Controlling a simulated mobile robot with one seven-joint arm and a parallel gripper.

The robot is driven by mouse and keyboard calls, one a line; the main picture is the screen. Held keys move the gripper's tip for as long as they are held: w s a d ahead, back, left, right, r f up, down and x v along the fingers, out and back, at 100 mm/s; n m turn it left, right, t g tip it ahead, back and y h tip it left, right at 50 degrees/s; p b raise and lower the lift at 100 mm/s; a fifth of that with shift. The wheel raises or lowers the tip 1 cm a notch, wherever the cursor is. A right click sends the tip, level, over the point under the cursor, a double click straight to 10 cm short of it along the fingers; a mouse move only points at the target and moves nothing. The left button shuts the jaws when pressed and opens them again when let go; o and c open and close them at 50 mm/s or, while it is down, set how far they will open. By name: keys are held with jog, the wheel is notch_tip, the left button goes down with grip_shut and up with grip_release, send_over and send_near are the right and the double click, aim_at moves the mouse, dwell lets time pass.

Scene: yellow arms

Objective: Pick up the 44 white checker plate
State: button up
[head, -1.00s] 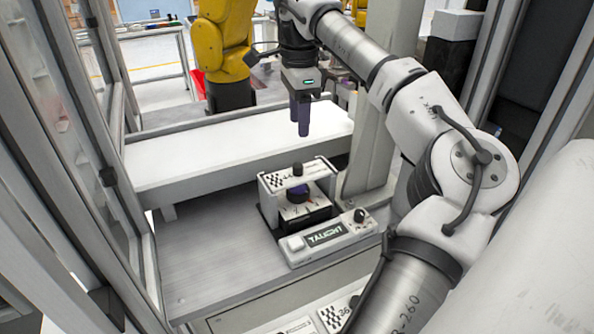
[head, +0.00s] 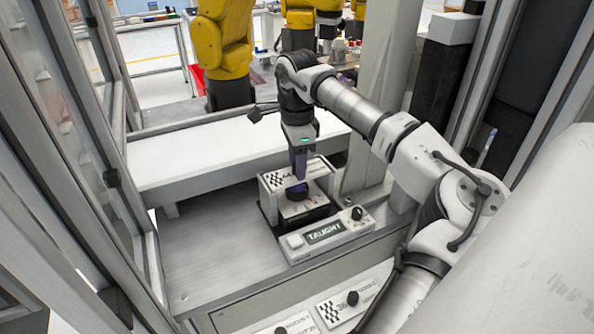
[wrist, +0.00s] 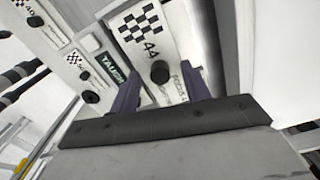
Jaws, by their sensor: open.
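The 44 white checker plate (head: 272,182) rests on top of a small stand on the grey bench. In the wrist view the plate (wrist: 140,22) shows its black-and-white checks, the number 44 and a round black knob (wrist: 160,72). My gripper (head: 299,176) points down over the plate, its purple fingers open. In the wrist view the gripper's fingers (wrist: 161,74) stand on either side of the knob, apart from each other. I cannot tell whether the fingers touch the plate.
A box with a TAUGHT display (head: 325,232) stands right in front of the stand. Other checker plates with knobs, one marked 36 (head: 331,312), lie along the front edge. A white raised beam (head: 200,155) runs behind. The bench to the left (head: 205,240) is clear.

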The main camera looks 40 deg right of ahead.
grip_shut()
jog(key=shift+r, duration=0.15)
